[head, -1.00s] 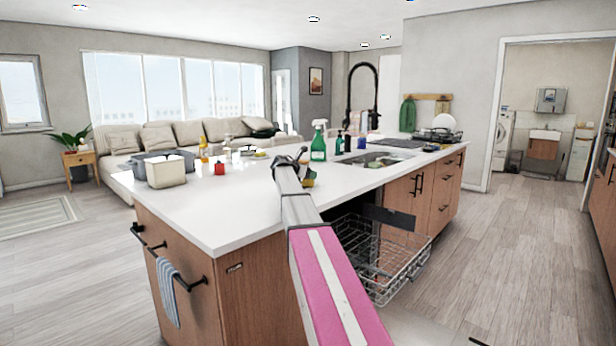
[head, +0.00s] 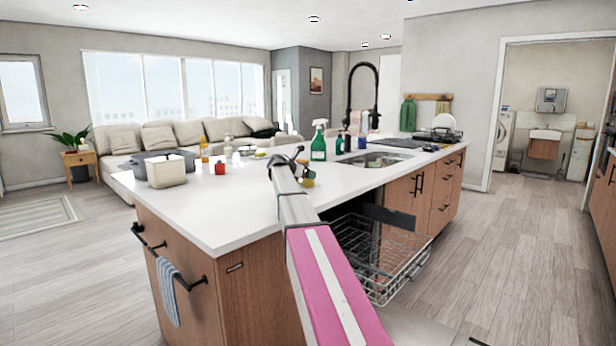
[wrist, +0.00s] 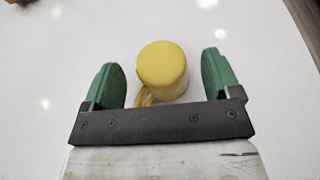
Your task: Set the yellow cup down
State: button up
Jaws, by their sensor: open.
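The yellow cup (wrist: 165,68) stands on the white countertop in the wrist view, its handle toward the lower left. My gripper (wrist: 159,62) is open, with one green finger on each side of the cup and a visible gap on both sides. In the head view, a small part of the yellow cup (head: 309,183) shows just right of my arm's end, on the island; my arm hides the rest.
The white island countertop (head: 225,215) is clear at the near left. A green spray bottle (head: 318,145) and the sink (head: 375,160) are beyond the cup. An open dishwasher rack (head: 380,262) juts out below the right edge.

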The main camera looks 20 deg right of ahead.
jog(key=v, duration=1)
